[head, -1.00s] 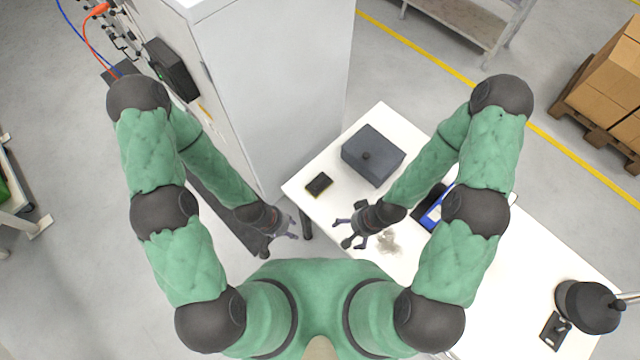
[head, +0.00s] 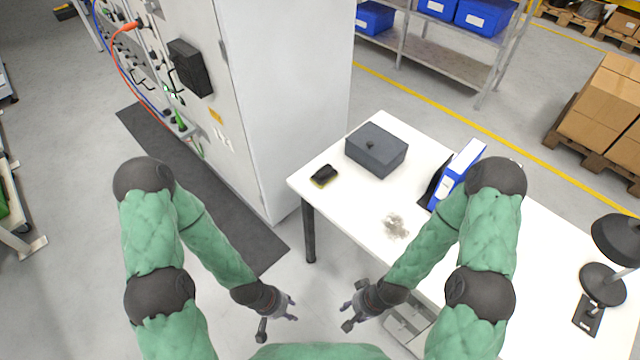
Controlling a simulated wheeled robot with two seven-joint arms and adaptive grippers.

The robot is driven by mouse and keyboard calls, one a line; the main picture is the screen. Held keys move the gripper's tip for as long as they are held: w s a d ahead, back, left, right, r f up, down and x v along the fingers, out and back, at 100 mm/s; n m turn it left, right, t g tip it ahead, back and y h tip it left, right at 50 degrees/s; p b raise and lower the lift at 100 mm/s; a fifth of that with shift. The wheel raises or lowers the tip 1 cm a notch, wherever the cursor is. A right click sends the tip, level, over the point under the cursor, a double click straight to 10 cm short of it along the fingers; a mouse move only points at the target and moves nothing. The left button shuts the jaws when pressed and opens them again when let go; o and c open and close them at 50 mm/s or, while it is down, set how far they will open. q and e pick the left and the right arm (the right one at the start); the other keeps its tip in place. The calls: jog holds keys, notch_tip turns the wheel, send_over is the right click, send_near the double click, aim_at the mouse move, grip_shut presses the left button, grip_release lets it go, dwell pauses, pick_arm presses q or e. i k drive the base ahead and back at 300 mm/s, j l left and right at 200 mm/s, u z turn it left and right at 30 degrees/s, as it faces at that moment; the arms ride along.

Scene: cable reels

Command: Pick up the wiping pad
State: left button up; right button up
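The wiping pad (head: 324,176) is a small black block with a yellowish lower edge. It lies on the white table (head: 330,200) near its left corner, beside a dark grey box. My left gripper (head: 283,318) is low in the view, left of the table's front edge, with its fingers apart and nothing between them. My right gripper (head: 350,308) is low in the middle, in front of the table, also with its fingers apart and empty. Both grippers are well apart from the pad.
A dark grey box (head: 377,150) stands behind the pad. A grey dust patch (head: 395,226) and a blue binder (head: 456,175) are to the right. A black lamp (head: 604,280) is at the far right. A tall grey cabinet (head: 285,100) stands left of the table.

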aim_at(322, 177)
jog(key=i+j, duration=0.15)
jog(key=j, duration=0.2)
jog(key=i+j+z, duration=0.1)
jog(key=j, duration=0.25)
jog(key=i+j, duration=0.15)
jog(key=j, duration=0.2)
jog(key=i+j+z, duration=0.1)
jog(key=j, duration=0.25)
jog(key=i+j, duration=0.1)
jog(key=j, duration=0.25)
jog(key=i+z, duration=0.05)
